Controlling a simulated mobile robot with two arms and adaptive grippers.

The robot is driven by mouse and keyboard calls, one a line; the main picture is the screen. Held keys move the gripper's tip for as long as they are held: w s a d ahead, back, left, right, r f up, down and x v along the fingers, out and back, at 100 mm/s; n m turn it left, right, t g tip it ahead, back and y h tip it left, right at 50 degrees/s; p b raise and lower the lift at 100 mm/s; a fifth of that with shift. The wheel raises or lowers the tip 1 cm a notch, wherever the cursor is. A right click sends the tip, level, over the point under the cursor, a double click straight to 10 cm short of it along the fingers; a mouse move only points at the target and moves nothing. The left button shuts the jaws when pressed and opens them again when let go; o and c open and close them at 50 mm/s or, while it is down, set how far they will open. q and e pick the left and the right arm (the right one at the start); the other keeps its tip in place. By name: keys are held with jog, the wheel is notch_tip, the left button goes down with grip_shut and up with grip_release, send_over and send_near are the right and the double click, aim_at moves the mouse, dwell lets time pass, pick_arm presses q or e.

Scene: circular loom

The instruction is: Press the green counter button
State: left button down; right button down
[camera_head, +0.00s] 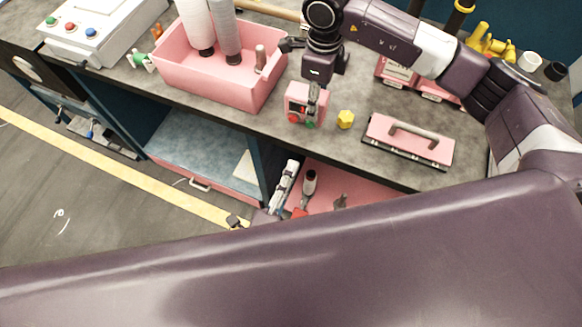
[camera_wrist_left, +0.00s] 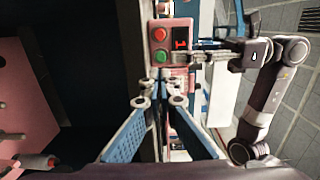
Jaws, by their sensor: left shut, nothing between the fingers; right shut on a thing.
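The counter (camera_head: 291,103) is a small pink box near the bench's front edge, with a red button (camera_head: 293,118) and a green button (camera_head: 311,125). In the left wrist view the green button (camera_wrist_left: 159,56) is beside the red button (camera_wrist_left: 159,34), and a dark display (camera_wrist_left: 180,38) shows a red 1. My right gripper (camera_head: 312,108) is shut on the counter from above; its fingers also show in the left wrist view (camera_wrist_left: 190,57). My left gripper (camera_wrist_left: 160,76) is shut and empty, its tips pointing at the green button, apparently apart from it. In the head view it (camera_head: 291,167) is below the counter.
A pink bin (camera_head: 215,81) holding rolls stands left of the counter. A yellow piece (camera_head: 345,119) and a pink case (camera_head: 408,142) lie to the right. An open pink drawer (camera_head: 350,190) with tools is below the bench edge.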

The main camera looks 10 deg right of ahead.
aim_at(309, 126)
pick_arm(q)
jog(key=v, duration=0.4)
jog(key=shift+r, duration=0.1)
jog(key=shift+w, duration=0.15)
jog(key=x, duration=1.4)
